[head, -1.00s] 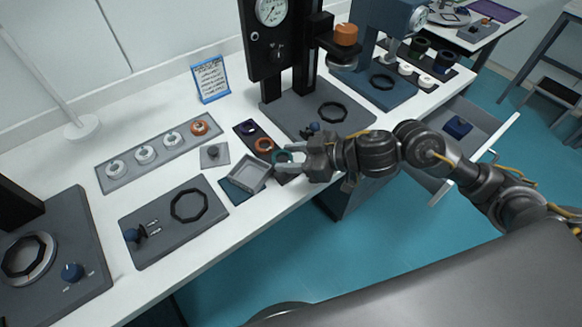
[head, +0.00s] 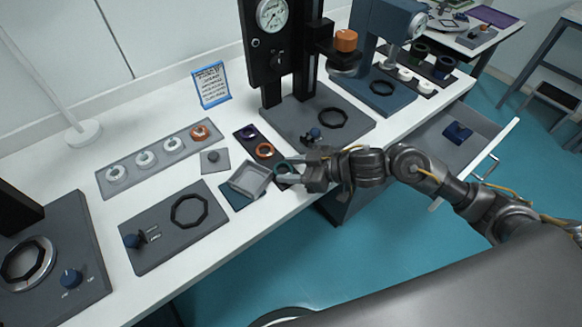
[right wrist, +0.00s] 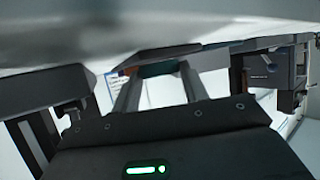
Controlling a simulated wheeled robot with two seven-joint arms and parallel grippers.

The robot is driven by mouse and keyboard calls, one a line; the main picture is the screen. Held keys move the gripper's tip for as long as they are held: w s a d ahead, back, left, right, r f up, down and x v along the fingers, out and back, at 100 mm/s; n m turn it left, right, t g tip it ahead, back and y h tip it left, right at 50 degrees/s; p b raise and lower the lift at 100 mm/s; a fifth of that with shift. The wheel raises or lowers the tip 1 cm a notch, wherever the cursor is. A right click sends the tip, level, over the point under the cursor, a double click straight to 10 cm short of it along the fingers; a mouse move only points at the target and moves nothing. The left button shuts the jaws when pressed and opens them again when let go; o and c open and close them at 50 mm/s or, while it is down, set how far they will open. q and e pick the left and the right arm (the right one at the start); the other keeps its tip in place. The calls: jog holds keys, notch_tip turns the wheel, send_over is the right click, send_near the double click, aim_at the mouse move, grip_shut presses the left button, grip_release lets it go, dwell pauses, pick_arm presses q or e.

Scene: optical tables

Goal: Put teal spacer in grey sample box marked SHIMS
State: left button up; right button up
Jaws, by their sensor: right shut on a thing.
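The teal spacer (head: 281,168) is a ring at the front end of a dark tray, between the fingertips of my right gripper (head: 284,171). My right gripper is shut on it. In the right wrist view a teal strip of the spacer (right wrist: 158,69) shows between the two fingers. Whether it is clear of its tray I cannot tell. The grey sample box (head: 262,173) is open, looks empty and stands just left of the gripper, on a dark teal pad. No SHIMS marking is readable. My left gripper is not in view.
The dark tray (head: 256,159) also holds an orange ring (head: 264,150) and a purple ring (head: 248,132). A grey tray (head: 180,155) with white and orange rings lies behind left. A gauge stand (head: 285,60) rises behind. An open drawer (head: 485,125) juts out at right.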

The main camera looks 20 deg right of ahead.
jog(key=shift+f, duration=0.2)
jog(key=o, duration=1)
jog(key=shift+r, duration=0.1)
jog(key=shift+c, duration=0.2)
jog(key=shift+f+b, duration=0.2)
jog(key=shift+b, duration=0.4)
jog(key=v, duration=1)
jog(key=shift+d+f+b, duration=0.15)
jog(key=shift+d+b, duration=0.1)
jog(key=shift+b, duration=0.1)
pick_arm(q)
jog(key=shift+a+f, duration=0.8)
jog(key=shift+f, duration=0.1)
pick_arm(e)
jog(key=shift+s+d, duration=0.25)
